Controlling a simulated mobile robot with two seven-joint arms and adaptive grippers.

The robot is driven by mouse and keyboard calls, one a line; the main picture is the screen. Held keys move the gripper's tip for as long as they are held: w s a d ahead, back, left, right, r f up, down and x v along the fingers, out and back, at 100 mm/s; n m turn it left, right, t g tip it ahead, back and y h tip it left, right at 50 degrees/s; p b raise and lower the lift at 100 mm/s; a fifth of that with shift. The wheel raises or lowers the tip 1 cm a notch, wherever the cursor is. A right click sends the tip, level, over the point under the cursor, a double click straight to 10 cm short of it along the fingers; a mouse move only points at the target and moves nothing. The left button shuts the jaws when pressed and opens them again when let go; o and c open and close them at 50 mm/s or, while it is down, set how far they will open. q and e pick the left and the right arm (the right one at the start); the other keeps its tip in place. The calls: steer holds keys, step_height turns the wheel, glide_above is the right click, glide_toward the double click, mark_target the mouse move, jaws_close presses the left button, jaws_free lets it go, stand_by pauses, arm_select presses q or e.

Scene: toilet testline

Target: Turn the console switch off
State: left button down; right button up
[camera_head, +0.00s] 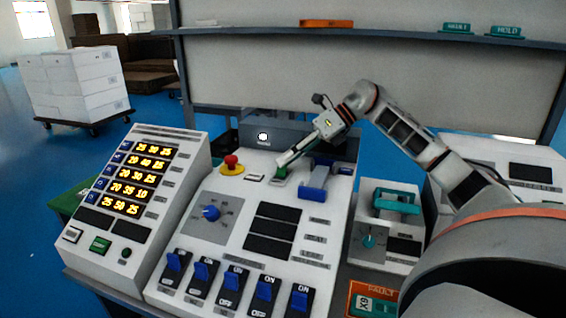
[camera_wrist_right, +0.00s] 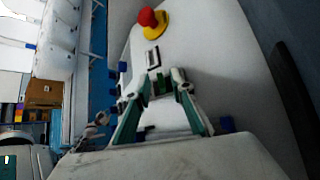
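The sloped white console (camera_head: 190,225) fills the middle of the head view. A small green switch (camera_head: 278,176) sits near its top, right of the red emergency button (camera_head: 231,162). My right gripper (camera_head: 284,164) reaches down to this switch from the right. In the right wrist view its two fingers (camera_wrist_right: 168,80) are apart, with the green switch (camera_wrist_right: 160,87) between or just beyond their tips. I cannot tell whether they touch it. Several blue toggles (camera_head: 231,283) marked ON and OFF line the console's front edge. My left gripper is not seen.
A blue handle (camera_head: 317,186) stands right of the green switch. A display panel (camera_head: 130,190) with yellow digits stands left, and a small box (camera_head: 384,225) with a teal handle right. A shelf (camera_head: 380,37) runs behind. White boxes (camera_head: 75,83) stand on a cart at the back left.

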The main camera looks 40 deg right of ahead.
steer(key=shift+x, duration=1)
steer(key=shift+c, duration=0.4)
jaws_close()
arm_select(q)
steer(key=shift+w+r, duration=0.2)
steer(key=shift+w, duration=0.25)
